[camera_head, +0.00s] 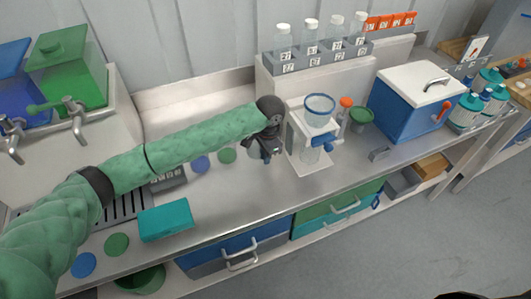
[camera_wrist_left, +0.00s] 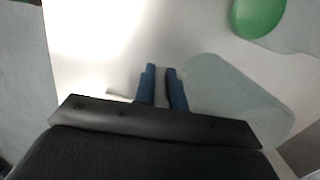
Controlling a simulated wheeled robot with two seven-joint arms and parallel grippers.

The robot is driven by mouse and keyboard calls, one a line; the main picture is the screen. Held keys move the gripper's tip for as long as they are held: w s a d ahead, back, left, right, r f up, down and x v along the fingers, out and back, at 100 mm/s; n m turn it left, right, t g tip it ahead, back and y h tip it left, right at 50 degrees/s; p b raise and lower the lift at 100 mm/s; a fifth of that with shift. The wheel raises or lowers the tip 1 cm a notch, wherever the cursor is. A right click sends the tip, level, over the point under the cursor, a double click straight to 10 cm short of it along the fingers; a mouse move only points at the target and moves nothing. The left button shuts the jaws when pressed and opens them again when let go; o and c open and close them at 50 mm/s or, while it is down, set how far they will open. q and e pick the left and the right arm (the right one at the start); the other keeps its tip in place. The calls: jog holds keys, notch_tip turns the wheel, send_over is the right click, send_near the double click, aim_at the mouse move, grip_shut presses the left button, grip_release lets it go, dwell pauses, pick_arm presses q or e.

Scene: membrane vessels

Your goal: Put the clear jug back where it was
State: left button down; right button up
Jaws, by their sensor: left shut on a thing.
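My left gripper (camera_head: 268,152) reaches in over the counter, just left of the white filter stand (camera_head: 296,140). It points down and is shut on a thin, pale part between its blue fingertips in the wrist view (camera_wrist_left: 161,72). This looks like part of the clear jug, but its see-through body barely shows against the steel and is mostly hidden by the gripper. I cannot tell whether it touches the counter.
On the counter, a green disc (camera_head: 227,155) and a blue disc (camera_head: 200,164) lie left of the gripper. A teal box (camera_head: 165,221) sits near the front edge. A green bowl (camera_head: 361,117) and a blue cooler (camera_head: 404,108) stand to the right. Capped bottles (camera_head: 310,36) line the raised shelf behind.

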pick_arm(q)
jog(key=shift+f, duration=0.15)
jog(key=c, duration=1.5)
grip_release()
jog(key=shift+o, duration=0.2)
pick_arm(e)
jog(key=shift+d+f, duration=0.1)
jog(key=shift+d, duration=0.05)
